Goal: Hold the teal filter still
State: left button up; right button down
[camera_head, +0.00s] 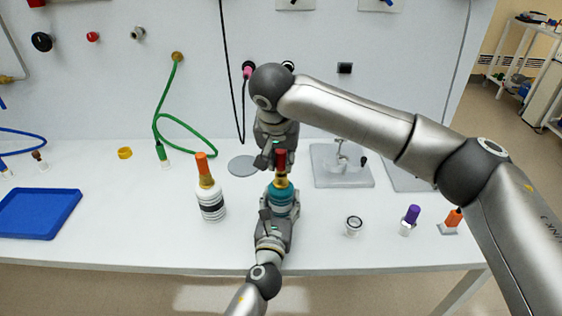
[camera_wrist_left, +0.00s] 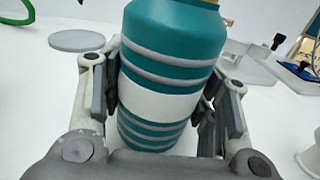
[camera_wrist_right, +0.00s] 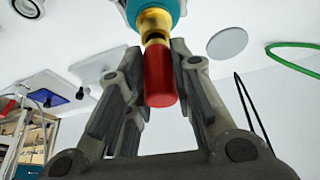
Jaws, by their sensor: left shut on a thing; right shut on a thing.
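The teal filter (camera_head: 283,194) stands upright near the middle of the white bench, with grey and white bands around it. It also shows in the left wrist view (camera_wrist_left: 172,45). My left gripper (camera_head: 278,208) is shut around the filter's body, one finger on each side. On top of the filter is a brass neck (camera_wrist_right: 155,22) with a red cap (camera_wrist_right: 160,78). My right gripper (camera_head: 280,165) reaches in from behind and is shut on the red cap. The fingers partly hide the filter's lower body in the head view.
A white filter with an orange top (camera_head: 211,202) stands close to the left. A grey disc (camera_head: 250,166) and a grey plate with a fixture (camera_head: 343,178) lie behind. A blue tray (camera_head: 38,212) is at far left. Small parts, one purple-topped (camera_head: 411,215), stand at right.

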notch_tip(320, 180, up, 16)
dwell(0.8)
pick_arm(q)
jog(key=o, duration=1.3)
jog(key=shift+c, duration=0.2)
